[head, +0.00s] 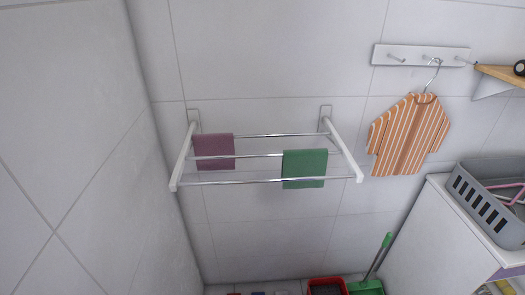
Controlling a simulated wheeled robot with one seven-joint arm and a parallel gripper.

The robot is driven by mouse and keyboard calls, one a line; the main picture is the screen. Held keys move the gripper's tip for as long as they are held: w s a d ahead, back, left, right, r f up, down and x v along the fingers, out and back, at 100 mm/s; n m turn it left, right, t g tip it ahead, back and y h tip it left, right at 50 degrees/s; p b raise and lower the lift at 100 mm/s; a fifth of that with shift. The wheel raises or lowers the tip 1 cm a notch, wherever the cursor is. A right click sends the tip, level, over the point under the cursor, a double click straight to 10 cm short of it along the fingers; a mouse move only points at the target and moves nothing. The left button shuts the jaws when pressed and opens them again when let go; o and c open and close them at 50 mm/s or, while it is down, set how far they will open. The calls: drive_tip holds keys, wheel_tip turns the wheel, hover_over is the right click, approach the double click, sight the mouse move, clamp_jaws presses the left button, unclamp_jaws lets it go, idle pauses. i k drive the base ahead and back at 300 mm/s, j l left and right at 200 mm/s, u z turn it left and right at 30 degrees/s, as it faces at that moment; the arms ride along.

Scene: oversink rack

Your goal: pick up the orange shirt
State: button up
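The orange shirt (409,135) has white stripes and hangs flat near the tiled wall in the right part of the head view. It is on a metal hanger (434,75). The hanger's hook is at a white wall-mounted peg rail (421,55) above the shirt. My gripper is not in view, so its place relative to the shirt and its state do not show.
A white wall rack (264,181) with metal bars juts out left of the shirt, holding a mauve cloth (214,152) and a green cloth (304,169). A grey basket (478,203) sits on a white cabinet (432,237) at lower right. A wooden shelf (497,74) is at right.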

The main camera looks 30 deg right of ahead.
sight(399, 141)
drive_tip(key=l+z, duration=0.45)
drive_tip(key=i+l+z, duration=0.15)
drive_tip(key=z, duration=0.35)
